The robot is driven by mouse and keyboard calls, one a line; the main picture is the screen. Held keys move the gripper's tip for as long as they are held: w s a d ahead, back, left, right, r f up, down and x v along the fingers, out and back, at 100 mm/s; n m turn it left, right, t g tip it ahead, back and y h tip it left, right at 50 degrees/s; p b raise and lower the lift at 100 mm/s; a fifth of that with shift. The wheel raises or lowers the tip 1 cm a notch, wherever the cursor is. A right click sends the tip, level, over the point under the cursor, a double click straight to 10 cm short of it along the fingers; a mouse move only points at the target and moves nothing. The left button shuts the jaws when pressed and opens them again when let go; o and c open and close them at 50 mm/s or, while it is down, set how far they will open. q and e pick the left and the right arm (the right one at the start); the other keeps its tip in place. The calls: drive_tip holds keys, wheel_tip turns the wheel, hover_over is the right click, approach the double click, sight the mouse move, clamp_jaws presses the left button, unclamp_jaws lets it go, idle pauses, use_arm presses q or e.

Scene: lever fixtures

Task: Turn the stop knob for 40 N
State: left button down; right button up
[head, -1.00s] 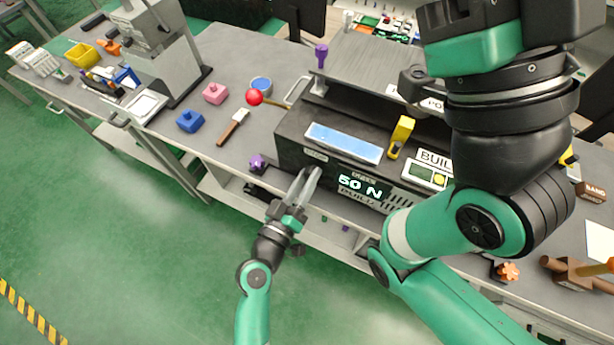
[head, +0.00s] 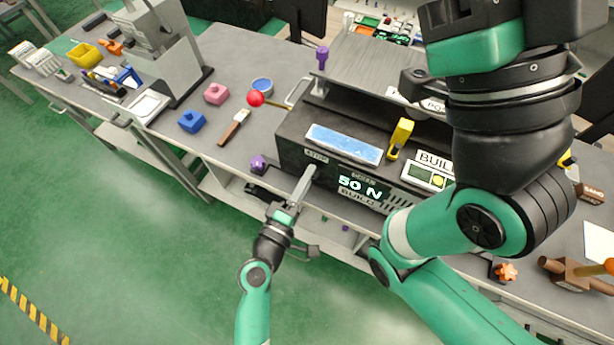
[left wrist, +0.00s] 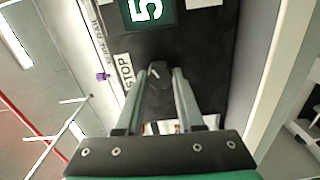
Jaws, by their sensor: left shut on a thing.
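The stop knob (left wrist: 158,76) is a dark knob with a small white mark, beside the STOP label (left wrist: 125,70) on the black front panel in the left wrist view. My left gripper (left wrist: 160,78) has its two fingers on either side of the knob and is shut on it. In the head view the left gripper (head: 306,174) reaches the panel under its STOP label, and its fingers hide the knob. The green display (head: 361,185) reads 50 N; part of it shows in the left wrist view (left wrist: 145,10).
The black machine (head: 292,134) carries a blue window (head: 343,143) and a yellow lever (head: 401,137). My right arm covers the machine's right side.

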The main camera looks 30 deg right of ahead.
use_arm(q)
drive_tip(key=shift+n, duration=0.4)
drive_tip(key=c, duration=0.5)
unclamp_jaws()
drive_tip(key=shift+a, duration=0.1)
drive_tip(key=p+v, duration=0.2)
drive_tip(key=v, duration=0.9)
drive_tip(key=shift+s+a, duration=0.15)
drive_tip(key=shift+s, duration=0.15)
drive_tip(key=shift+w, duration=0.1)
